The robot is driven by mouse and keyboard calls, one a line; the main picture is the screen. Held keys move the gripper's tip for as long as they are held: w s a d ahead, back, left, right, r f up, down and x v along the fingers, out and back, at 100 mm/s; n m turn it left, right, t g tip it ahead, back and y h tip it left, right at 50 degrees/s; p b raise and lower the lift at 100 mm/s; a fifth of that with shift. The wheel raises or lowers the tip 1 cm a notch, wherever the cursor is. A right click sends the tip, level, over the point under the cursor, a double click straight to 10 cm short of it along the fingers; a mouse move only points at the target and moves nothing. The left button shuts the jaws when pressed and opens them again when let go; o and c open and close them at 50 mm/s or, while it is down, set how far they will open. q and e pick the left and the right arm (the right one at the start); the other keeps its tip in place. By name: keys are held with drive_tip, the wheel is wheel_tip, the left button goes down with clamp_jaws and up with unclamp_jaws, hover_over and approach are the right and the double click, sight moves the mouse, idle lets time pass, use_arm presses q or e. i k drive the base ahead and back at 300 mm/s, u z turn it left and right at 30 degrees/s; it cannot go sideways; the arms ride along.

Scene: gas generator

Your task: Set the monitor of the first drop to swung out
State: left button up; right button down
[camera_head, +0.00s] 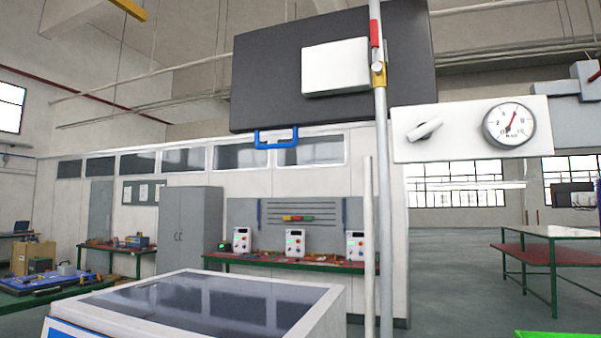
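A large dark panel (270,80), which looks like the monitor, hangs at the top centre, tilted slightly in the picture. A white box (335,68) sits on its face, and a blue handle (276,139) hangs from its lower edge. A grey vertical pipe (382,200), the drop, runs in front of the panel's right part. It carries a yellow fitting with a red lever (375,33). I cannot tell how the panel is hinged or whether it is swung out. Neither of my grippers is in view.
A white plate with a knob and dial gauge (510,125) is right of the pipe. A white cabinet with a dark glass top (215,301) stands low in front. A thinner pale post (369,250) stands beside the pipe. Benches line the back; floor at right is open.

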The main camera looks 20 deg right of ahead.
sight(311, 71)
drive_tip(key=k, duration=0.6)
drive_tip(key=u, duration=0.7)
drive_tip(key=i, duration=1.45)
drive_tip(key=z, duration=0.5)
